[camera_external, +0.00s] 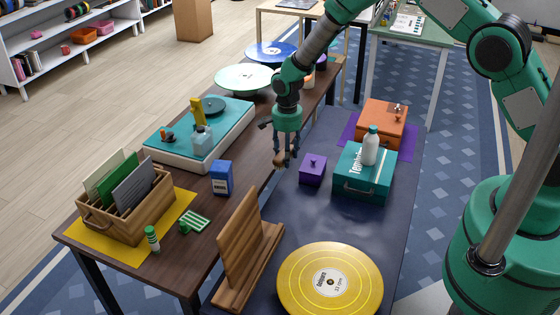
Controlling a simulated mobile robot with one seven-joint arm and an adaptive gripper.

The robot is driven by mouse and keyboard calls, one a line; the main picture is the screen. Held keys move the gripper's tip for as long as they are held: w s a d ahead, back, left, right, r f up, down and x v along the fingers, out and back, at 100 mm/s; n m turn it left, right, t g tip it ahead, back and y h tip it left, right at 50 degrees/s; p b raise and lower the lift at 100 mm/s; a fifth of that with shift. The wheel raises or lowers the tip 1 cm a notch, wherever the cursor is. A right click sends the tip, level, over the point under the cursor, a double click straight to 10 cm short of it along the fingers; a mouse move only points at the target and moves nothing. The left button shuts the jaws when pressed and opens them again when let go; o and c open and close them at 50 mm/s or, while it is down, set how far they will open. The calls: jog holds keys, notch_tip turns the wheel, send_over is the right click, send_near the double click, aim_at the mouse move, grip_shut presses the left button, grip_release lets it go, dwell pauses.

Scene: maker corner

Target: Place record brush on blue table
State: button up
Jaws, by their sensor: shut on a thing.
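My gripper (286,155) points down over the middle of the scene, near the seam between the dark wood table (232,150) and the blue table (290,212). It is shut on a small tan-brown thing (279,163), which seems to be the record brush. The fingers partly hide it, and I cannot tell whether it touches a surface or hangs just above. The blue table has a dark navy top. A purple lidded box (312,171) stands on it, just right of my gripper.
On the blue table are a teal case (362,183) with a white bottle (371,146), an orange case (382,124), a wooden stand (240,255) and a yellow record (330,282). The wood table holds a turntable (180,155), blue box (221,178) and file crate (135,215). Bare blue top lies below the purple box.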

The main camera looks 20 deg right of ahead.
jog(key=s+d+f+m+b, duration=0.1)
jog(key=s+d+m, duration=0.3)
jog(key=s+m, duration=0.5)
jog(key=s+d+f+m+b, duration=0.2)
jog(key=s+d+m+b, duration=0.2)
jog(key=s+m, duration=0.6)
jog(key=s+d+f+m+b, duration=0.1)
jog(key=s+d+m+b, duration=0.2)
jog(key=s+m, duration=0.7)
jog(key=shift+d+f+m, duration=0.1)
jog(key=shift+d+m, duration=0.15)
jog(key=shift+m, duration=1)
jog(key=shift+d+f+m, duration=0.1)
jog(key=shift+d+m, duration=0.1)
jog(key=shift+m, duration=1.05)
jog(key=shift+s+d+f+n+b, duration=0.2)
jog(key=shift+s+d+n+b, duration=0.15)
jog(key=shift+s+n, duration=0.45)
jog(key=shift+w+a, duration=0.1)
jog(key=shift+w, duration=0.15)
jog(key=b, duration=0.4)
send_over(317, 210)
jog(key=shift+f, duration=0.75)
jog(key=shift+f, duration=0.1)
